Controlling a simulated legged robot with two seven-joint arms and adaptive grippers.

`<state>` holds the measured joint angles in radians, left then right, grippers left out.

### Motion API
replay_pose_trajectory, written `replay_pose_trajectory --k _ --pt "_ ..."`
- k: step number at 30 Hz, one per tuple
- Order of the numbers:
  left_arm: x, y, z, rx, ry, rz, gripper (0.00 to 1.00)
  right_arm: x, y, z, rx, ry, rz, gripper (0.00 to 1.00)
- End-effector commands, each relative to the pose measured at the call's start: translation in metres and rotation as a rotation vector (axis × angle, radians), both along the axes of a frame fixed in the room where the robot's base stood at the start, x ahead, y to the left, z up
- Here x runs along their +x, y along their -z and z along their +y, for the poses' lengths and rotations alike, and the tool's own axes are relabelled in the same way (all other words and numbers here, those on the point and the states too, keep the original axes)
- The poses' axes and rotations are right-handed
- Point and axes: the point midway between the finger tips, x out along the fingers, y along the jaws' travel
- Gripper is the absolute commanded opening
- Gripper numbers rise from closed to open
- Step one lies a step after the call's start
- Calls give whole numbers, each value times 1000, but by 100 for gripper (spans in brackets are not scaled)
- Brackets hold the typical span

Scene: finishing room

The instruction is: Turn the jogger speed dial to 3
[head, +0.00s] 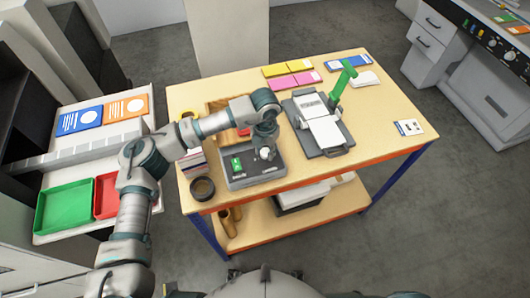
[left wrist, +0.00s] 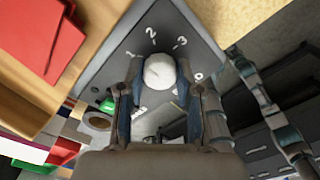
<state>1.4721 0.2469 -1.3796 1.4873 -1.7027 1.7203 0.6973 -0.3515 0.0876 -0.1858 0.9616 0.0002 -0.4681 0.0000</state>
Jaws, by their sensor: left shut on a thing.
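The jogger's grey control box (head: 240,181) stands at the table's front left, with a green switch (head: 237,164) on its top. My left gripper (head: 266,148) reaches down onto the white dial (head: 265,153). In the left wrist view the round white dial (left wrist: 159,71) sits between the two fingers of my left gripper (left wrist: 160,84), which are shut on its sides. The numbers 2 and 3 show on the panel (left wrist: 165,25) beyond the dial. The dial's pointer is too faint to read. My right gripper is not in view.
On the table (head: 385,120) a grey punch (head: 318,128) with a green lever (head: 342,82) stands right of the box. A dark tape roll (head: 203,188) lies to its left. Coloured paper pads (head: 290,80) lie at the back. The table's right part is mostly clear.

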Motion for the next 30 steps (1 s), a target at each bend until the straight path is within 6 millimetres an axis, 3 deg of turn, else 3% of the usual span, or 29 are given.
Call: replay_pose_trajectory --k 6,15,30 --pt "3 1 0 -2 200 -10 0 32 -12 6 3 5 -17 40" --pt "2 0 0 0 486 -10 0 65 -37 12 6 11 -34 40" --pt "2 0 0 2 961 -9 0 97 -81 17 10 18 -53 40"
